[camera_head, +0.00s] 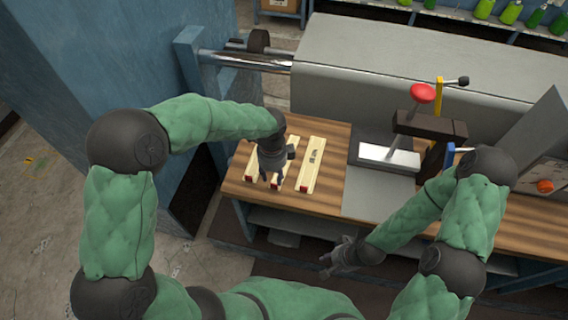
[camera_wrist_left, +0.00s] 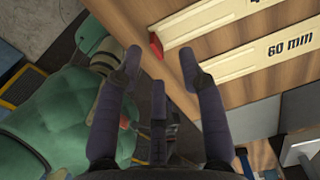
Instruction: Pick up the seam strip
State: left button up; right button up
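Three cream strips with red ends lie side by side on the wooden bench top: a left strip (camera_head: 250,158), a middle strip (camera_head: 274,185) and a right strip (camera_head: 311,166). In the left wrist view, one strip (camera_wrist_left: 215,25) shows a red end, and another strip (camera_wrist_left: 262,58) reads "60 mm"; the other label is cut off. My left gripper (camera_head: 271,180) is over the middle strip, hiding part of it. Its fingers (camera_wrist_left: 161,70) are spread and empty. My right gripper (camera_head: 334,258) is off the bench's front edge, seemingly open and empty.
A grey plate (camera_head: 378,192) and a clamp-like fixture with a red knob (camera_head: 422,93) stand right of the strips. A large grey cover (camera_head: 400,60) closes off the back. A blue post (camera_head: 190,60) stands at the left.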

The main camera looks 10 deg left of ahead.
aim_at(274, 190)
pick_arm(q)
jog(key=shift+s+f, duration=0.15)
jog(key=shift+f, duration=0.3)
jog(key=f, duration=0.1)
jog(key=f+b, duration=0.1)
jog(key=f, duration=0.2)
jog(key=shift+s+f+b, duration=0.3)
jog(key=shift+b, duration=0.1)
jog(key=shift+r, duration=0.1)
grip_shut()
